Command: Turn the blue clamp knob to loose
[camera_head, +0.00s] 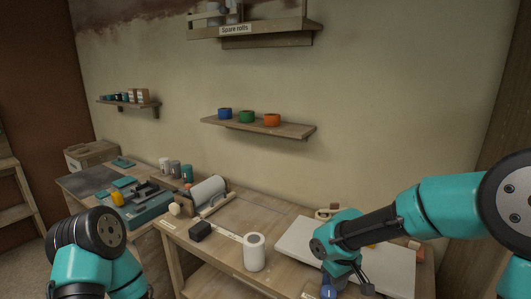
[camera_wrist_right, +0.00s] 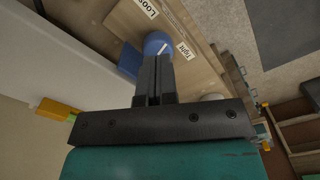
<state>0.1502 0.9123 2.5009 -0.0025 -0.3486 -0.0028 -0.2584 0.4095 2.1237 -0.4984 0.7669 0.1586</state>
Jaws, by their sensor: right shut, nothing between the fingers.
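The blue clamp knob (camera_wrist_right: 157,43) is round with a short white line on its face. It sits near the top middle of the right wrist view, between a "Loose" label (camera_wrist_right: 146,7) and a "Tight" label (camera_wrist_right: 187,49). The line appears nearer the "Tight" label. My right gripper (camera_wrist_right: 157,62) is shut and empty, its fingertips overlapping the knob's lower edge in that view; I cannot tell whether they touch. In the head view a blue part of the clamp (camera_head: 328,290) shows low beside my right gripper (camera_head: 366,287). My left gripper is out of view.
A white roll (camera_head: 254,252) and a black block (camera_head: 200,231) stand on the wooden bench left of my right gripper. A pale board (camera_head: 290,246) lies behind it. A wall shelf (camera_head: 290,130) holds blue, green and orange rolls.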

